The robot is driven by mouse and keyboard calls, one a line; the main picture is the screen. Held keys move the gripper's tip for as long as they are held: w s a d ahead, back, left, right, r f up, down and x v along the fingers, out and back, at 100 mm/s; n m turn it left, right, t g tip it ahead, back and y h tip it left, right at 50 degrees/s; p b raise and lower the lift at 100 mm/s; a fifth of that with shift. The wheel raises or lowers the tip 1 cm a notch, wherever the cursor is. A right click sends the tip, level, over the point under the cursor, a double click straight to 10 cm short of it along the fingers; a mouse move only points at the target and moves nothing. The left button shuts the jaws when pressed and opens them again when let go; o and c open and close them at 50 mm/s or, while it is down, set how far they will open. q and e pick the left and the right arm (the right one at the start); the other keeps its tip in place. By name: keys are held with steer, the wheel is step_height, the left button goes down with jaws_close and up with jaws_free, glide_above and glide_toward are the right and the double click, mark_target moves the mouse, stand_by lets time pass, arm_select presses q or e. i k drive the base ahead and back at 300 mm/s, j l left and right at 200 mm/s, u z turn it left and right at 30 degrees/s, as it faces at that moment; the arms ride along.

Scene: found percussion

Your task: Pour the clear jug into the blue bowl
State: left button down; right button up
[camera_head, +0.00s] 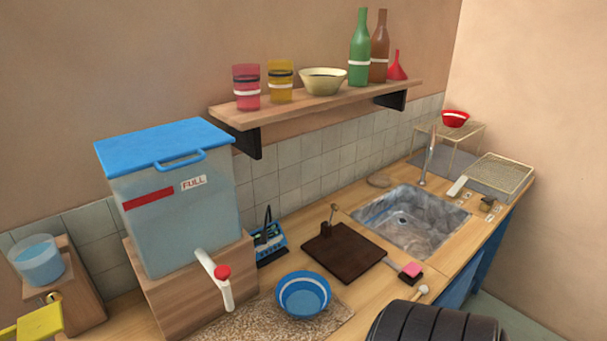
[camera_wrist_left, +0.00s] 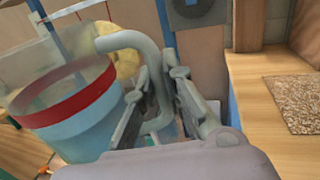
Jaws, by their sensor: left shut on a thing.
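The clear jug (camera_wrist_left: 70,110) is at the left of the left wrist view. It has a red band, blue-tinted lower walls and a grey handle (camera_wrist_left: 125,40). My left gripper (camera_wrist_left: 166,75) is shut on that handle, one finger on each side. I cannot tell how far the jug is tilted. The blue bowl (camera_head: 303,296) stands upright on the counter in the head view, with a white band inside; it looks empty. Neither the held jug nor my left gripper can be made out in the head view. My right gripper is not in view.
A blue-lidded water tank (camera_head: 175,215) with a red-knobbed tap (camera_head: 218,275) stands left of the bowl. A dark board (camera_head: 342,258) lies behind it, with a sink (camera_head: 408,222) farther right. A shelf (camera_head: 310,104) with cups and bottles hangs above.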

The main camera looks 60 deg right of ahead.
mark_target(302, 295)
steer(key=k+l+z, duration=0.15)
steer(key=z, duration=0.8)
